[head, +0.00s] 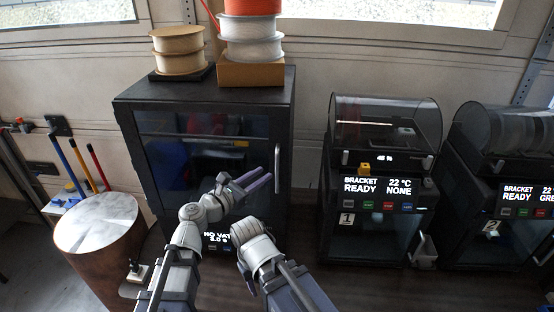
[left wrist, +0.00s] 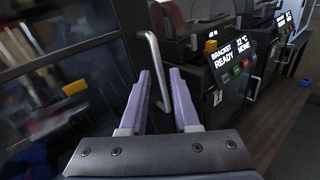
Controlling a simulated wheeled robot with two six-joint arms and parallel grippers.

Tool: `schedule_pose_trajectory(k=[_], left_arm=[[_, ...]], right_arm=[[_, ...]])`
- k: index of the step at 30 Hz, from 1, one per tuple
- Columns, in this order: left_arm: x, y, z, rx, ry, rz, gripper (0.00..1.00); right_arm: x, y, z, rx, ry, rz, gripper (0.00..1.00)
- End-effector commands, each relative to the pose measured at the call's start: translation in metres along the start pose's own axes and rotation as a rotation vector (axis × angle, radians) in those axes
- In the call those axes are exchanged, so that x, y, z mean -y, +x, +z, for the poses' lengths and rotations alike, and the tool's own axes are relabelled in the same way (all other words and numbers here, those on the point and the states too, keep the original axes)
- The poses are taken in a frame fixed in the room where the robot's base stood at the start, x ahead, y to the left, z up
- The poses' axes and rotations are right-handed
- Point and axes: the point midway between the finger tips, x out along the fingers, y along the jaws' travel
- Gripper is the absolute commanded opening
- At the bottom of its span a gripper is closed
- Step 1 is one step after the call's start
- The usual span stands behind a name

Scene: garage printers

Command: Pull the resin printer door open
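The resin printer (head: 208,120) is a dark cabinet with a dark glass door that appears closed. Its silver vertical handle (head: 278,168) is on the door's right side. My left gripper (head: 259,175) is in front of the door, its purple fingers pointing right toward the handle. In the left wrist view the fingers (left wrist: 160,72) are apart, and the handle (left wrist: 172,75) shows in the gap between them. The fingers are not closed on it; whether either touches it I cannot tell. My right arm is low in front of the printer, but its gripper fingers do not show.
Filament spools (head: 250,38) stand on top of the printer. Two smaller printers, one labelled 1 (head: 372,222) and one labelled 2 (head: 510,228), stand to the right. A round drum (head: 100,225) is at left. Some bench is bare between the resin printer and printer 1.

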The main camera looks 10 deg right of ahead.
Motion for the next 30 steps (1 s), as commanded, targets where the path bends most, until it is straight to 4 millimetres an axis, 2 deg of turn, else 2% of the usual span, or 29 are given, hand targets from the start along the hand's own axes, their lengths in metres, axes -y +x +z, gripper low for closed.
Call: schedule_pose_trajectory(k=[4,10,14,25,30], left_arm=[[-0.004,0.003,0.009,0.038,-0.104,0.023,0.3],[-0.005,0.005,0.009,0.041,-0.113,0.025,0.3],[-0.005,0.014,0.009,0.04,-0.111,0.024,0.3],[-0.007,0.067,0.011,0.04,-0.109,0.022,0.3],[-0.006,0.081,0.012,0.04,-0.108,0.023,0.3]], right_arm=[[0.0,0.0,0.0,0.0,0.0,0.0,0.5],[0.0,0.0,0.0,0.0,0.0,0.0,0.5],[0.0,0.0,0.0,0.0,0.0,0.0,0.5],[0.0,0.0,0.0,0.0,0.0,0.0,0.5],[0.0,0.0,0.0,0.0,0.0,0.0,0.5]])
